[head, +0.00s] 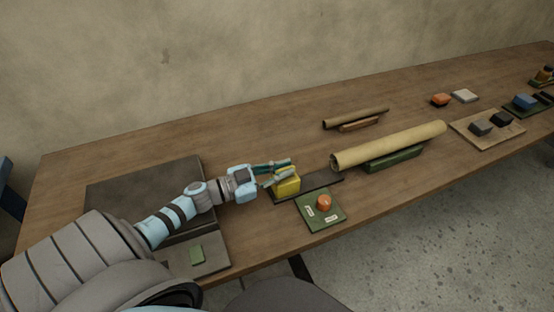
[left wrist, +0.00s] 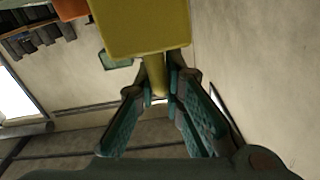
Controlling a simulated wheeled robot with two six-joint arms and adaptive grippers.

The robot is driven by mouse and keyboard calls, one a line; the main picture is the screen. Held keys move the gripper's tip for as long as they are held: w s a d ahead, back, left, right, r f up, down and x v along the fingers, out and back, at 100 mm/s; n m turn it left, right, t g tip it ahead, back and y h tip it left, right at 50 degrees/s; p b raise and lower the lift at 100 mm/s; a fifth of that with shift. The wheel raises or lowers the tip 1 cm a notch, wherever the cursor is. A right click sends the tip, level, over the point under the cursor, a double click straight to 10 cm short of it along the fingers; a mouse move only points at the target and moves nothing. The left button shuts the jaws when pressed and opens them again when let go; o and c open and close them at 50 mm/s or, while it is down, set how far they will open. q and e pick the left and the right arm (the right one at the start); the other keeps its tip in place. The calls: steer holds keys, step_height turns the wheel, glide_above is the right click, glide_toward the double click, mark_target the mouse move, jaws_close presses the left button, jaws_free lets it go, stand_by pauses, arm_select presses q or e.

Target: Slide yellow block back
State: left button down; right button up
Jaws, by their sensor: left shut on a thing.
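The yellow block (head: 288,186) stands on the left part of a dark flat strip (head: 322,181) on the table. My left gripper (head: 281,169) reaches it from the left, its teal fingers at the block's upper part. In the left wrist view the block (left wrist: 140,27) fills the top middle, with a narrower yellow stem (left wrist: 154,72) below it. My left gripper (left wrist: 161,80) is shut on that stem. The fingers hide part of the block in the head view. My right gripper is not in view.
A green board (head: 325,220) with an orange knob (head: 323,202) lies just in front of the strip. A long tan roll (head: 390,146) on a green base (head: 393,160) lies to the right. Thin brown rolls (head: 355,118) lie behind. A dark plate (head: 140,190) is at left.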

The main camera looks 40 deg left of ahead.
arm_select(q)
steer(key=c, duration=2.1)
jaws_free()
steer(key=shift+c, duration=0.2)
steer(key=o, duration=0.5)
steer(key=shift+s+a, duration=0.15)
steer(key=shift+a, duration=0.05)
steer(key=shift+c, duration=0.2)
steer(key=shift+r, duration=0.35)
step_height(320, 180, up, 9)
steer(key=shift+r, duration=0.1)
